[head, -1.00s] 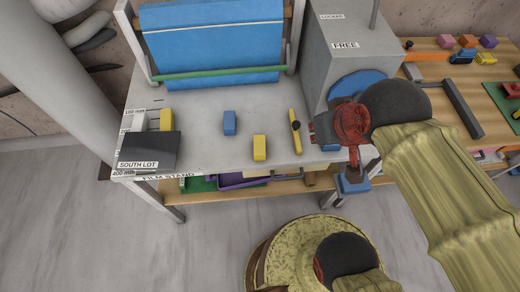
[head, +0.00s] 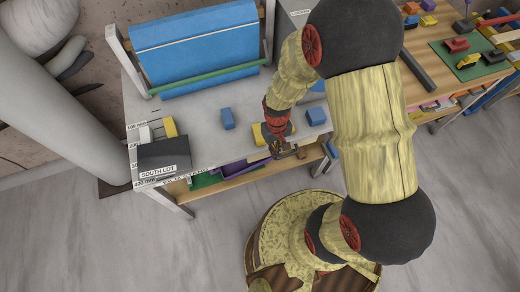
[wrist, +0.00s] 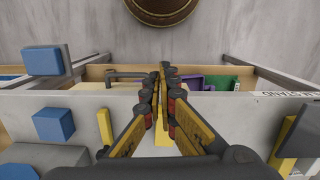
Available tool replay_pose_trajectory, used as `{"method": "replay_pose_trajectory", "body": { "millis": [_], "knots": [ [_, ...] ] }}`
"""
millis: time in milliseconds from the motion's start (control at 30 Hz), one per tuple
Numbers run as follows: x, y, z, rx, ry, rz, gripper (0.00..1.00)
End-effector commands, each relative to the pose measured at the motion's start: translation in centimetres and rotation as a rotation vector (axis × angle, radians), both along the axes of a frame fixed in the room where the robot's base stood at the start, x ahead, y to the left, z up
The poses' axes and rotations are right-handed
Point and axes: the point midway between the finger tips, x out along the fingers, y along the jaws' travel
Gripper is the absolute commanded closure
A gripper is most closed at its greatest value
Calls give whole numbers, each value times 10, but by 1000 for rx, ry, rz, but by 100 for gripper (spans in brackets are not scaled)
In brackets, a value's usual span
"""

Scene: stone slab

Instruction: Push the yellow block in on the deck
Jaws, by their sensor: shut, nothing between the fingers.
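The yellow block (head: 258,134) lies on the grey deck (head: 205,142), near its front edge, and is partly hidden behind my gripper in the head view. In the wrist view a small part of the yellow block (wrist: 162,139) shows between my finger bases. My gripper (head: 284,152) is shut and empty, with its tips by the deck's front edge. In the wrist view the gripper (wrist: 163,72) tips overlap the shelf area past that edge. I cannot tell whether the gripper touches the block.
A blue block (head: 227,118) stands left of the yellow block. Another yellow block (head: 170,127) stands behind the dark SOUTH LOT box (head: 164,155). A blue piece (head: 316,116) lies to the right. A blue panel with a green bar (head: 205,78) stands at the back.

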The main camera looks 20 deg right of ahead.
Motion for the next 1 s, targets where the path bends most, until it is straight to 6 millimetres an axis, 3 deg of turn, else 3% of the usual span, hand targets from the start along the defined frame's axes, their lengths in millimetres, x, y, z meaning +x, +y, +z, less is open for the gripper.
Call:
{"method": "replay_pose_trajectory", "body": {
  "millis": [33,100,333,800,1000],
  "knots": [
    [17,-1,2,-1,-45,6,100],
    [28,-1,3,-2,-79,13,100],
    [31,-1,-13,-2,-93,23,100],
    [30,-1,-101,-1,-91,23,100],
    [62,1,-96,-2,-97,23,100]
  ]
}}
